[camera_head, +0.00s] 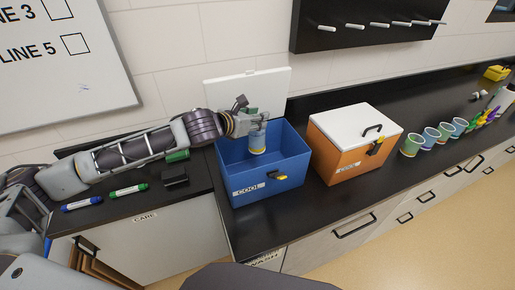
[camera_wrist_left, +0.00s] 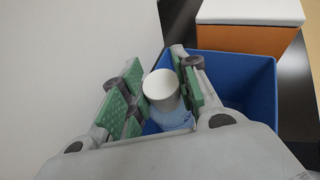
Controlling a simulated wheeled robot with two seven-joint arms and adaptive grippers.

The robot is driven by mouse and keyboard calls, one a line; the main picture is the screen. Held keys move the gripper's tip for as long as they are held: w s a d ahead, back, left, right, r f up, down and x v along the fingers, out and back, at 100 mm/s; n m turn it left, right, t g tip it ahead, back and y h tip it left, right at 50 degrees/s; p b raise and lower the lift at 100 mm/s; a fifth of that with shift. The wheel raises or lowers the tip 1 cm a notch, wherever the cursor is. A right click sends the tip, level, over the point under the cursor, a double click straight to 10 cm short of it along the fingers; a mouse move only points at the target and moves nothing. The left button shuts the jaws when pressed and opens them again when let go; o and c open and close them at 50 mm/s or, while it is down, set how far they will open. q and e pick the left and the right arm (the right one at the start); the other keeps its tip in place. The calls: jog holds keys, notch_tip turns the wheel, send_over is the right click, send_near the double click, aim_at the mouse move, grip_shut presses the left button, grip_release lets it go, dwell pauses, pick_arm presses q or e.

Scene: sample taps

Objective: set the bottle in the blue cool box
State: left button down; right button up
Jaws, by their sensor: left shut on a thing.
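The blue cool box (camera_head: 268,184) stands open on the dark counter, its white lid raised at the back. It also shows in the wrist view (camera_wrist_left: 252,78). My left gripper (camera_head: 257,118) is over the box opening and shut on the bottle (camera_head: 257,143). My right gripper is not in view.
An orange cool box (camera_head: 345,160) with a closed white lid stands to the right. Several coloured cups (camera_head: 431,137) stand farther right. Markers (camera_head: 130,190) and a black block (camera_head: 175,176) lie on the left counter. A black peg board (camera_head: 365,22) hangs above.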

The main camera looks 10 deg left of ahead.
aim_at(251, 140)
pick_arm(q)
jog(key=shift+f, duration=2.3)
jog(key=shift+f, duration=2.45)
jog(key=c, duration=1.1)
grip_release()
jog(key=shift+r, duration=0.15)
jog(key=shift+s+r, duration=0.1)
jog(key=shift+r, duration=0.35)
jog(key=shift+b+v, duration=0.7)
jog(key=shift+v, duration=5.2)
